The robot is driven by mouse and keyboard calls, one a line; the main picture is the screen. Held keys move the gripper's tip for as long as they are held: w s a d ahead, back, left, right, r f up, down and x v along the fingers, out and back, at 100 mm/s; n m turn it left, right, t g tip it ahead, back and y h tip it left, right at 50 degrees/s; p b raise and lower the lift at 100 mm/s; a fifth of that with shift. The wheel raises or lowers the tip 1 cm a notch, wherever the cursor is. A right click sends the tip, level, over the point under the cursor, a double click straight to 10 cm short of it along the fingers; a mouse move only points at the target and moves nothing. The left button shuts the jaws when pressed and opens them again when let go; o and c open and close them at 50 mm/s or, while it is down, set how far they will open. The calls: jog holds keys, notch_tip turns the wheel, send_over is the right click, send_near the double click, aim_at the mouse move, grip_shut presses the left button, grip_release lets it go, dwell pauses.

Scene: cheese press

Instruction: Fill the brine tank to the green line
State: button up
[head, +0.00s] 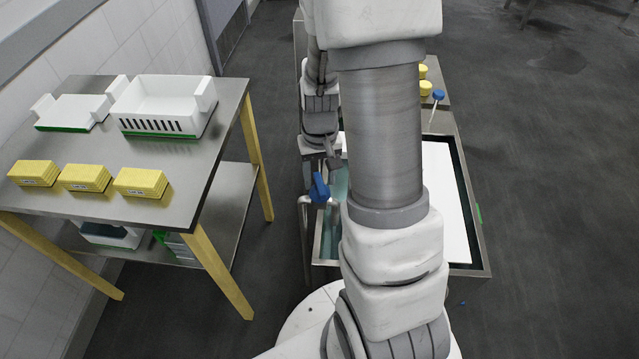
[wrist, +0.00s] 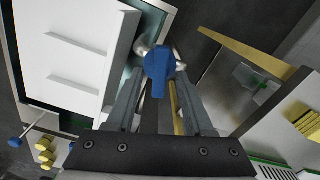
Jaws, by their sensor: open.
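The brine tank (head: 485,258) is a steel basin right of centre in the head view, partly hidden behind my arm. Teal liquid (head: 342,183) shows along its left side, and a large white panel (head: 455,205) covers much of it. A small green mark (head: 479,214) is on its right rim. A tap with a blue handle (head: 319,188) stands at the tank's left edge. My gripper (head: 332,160) is open just beyond the handle. In the wrist view the blue handle (wrist: 160,70) lies between or just past the fingertips (wrist: 160,82); I cannot tell contact.
A steel table (head: 195,160) on the left holds white moulds (head: 165,105) and yellow blocks (head: 85,178). Yellow rounds (head: 425,88) and a blue-knobbed rod (head: 438,96) are at the tank's far end.

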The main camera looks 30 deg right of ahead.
jog(key=shift+f, duration=1.45)
grip_shut()
